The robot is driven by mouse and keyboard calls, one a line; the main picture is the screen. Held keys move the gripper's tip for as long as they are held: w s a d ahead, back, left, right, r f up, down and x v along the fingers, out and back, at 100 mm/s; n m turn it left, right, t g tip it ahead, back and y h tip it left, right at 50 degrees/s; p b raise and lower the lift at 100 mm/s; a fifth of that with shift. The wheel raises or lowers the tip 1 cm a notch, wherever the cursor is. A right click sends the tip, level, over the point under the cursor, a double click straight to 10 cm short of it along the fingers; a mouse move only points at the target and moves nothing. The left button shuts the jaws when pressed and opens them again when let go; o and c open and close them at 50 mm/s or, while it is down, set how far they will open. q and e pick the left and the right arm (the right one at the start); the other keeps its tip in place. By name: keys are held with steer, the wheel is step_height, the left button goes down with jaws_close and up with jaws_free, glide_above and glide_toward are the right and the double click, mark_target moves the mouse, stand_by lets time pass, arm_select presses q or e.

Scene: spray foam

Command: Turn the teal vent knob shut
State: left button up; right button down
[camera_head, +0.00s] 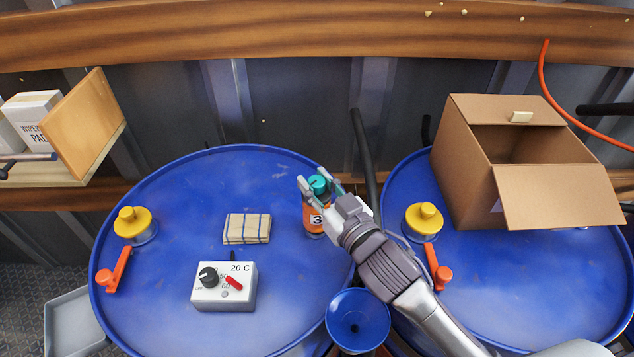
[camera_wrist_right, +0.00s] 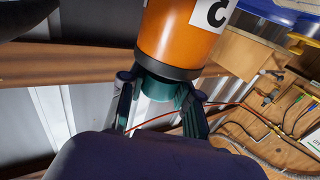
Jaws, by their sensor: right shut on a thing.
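In the right wrist view the teal knob (camera_wrist_right: 158,88) is between the two dark fingers, just against the black rim of the orange canister (camera_wrist_right: 178,38). My right gripper is shut on the knob. The knob's turn angle cannot be told. My left gripper is out of view.
On the left drum (camera_head: 170,190) are a tied bundle (camera_head: 247,229) and a white dial box (camera_head: 222,288). Both drums have yellow caps and orange levers. A blue funnel (camera_head: 357,322) sits between the drums. An open carton (camera_head: 475,190) stands on the right drum.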

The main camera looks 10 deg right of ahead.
mark_target(320, 190)
steer(key=shift+m+t+h+b, duration=0.45)
steer(key=shift+m+h, duration=0.75)
steer(key=shift+h, duration=0.6)
steer(key=c, duration=0.8)
jaws_free()
steer(key=s, duration=0.5)
steer(key=s+d, duration=0.1)
steer(key=s, duration=0.1)
steer(key=shift+s, duration=0.25)
